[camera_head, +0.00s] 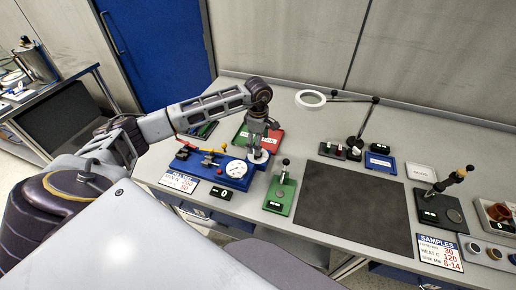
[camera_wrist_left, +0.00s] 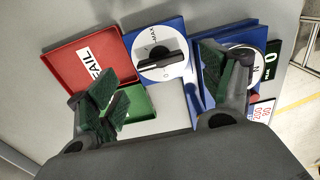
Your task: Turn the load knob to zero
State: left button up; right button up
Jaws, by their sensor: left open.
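The load knob (camera_wrist_left: 165,62) is a black bar on a white round dial marked MAX, on a blue plate in the left wrist view. Its bar lies roughly crosswise, slightly tilted, between my fingers in the picture. In the head view the white dial (camera_head: 258,157) shows partly under my left gripper (camera_head: 259,147), which is above it. In the left wrist view my left gripper (camera_wrist_left: 172,92) is open, its green-padded fingers spread apart and empty, and no contact with the knob shows. My right gripper is not in view.
A blue block with a round gauge (camera_head: 236,169) and a black display reading 0 (camera_head: 222,192) stand left of the knob. A red FAIL tray (camera_wrist_left: 92,62) is beside it. A green stand with a lever (camera_head: 280,194) is to the right, then a dark mat (camera_head: 355,205).

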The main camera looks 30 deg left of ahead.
pick_arm(q)
jog(key=shift+f, duration=2.15)
jog(key=c, duration=1)
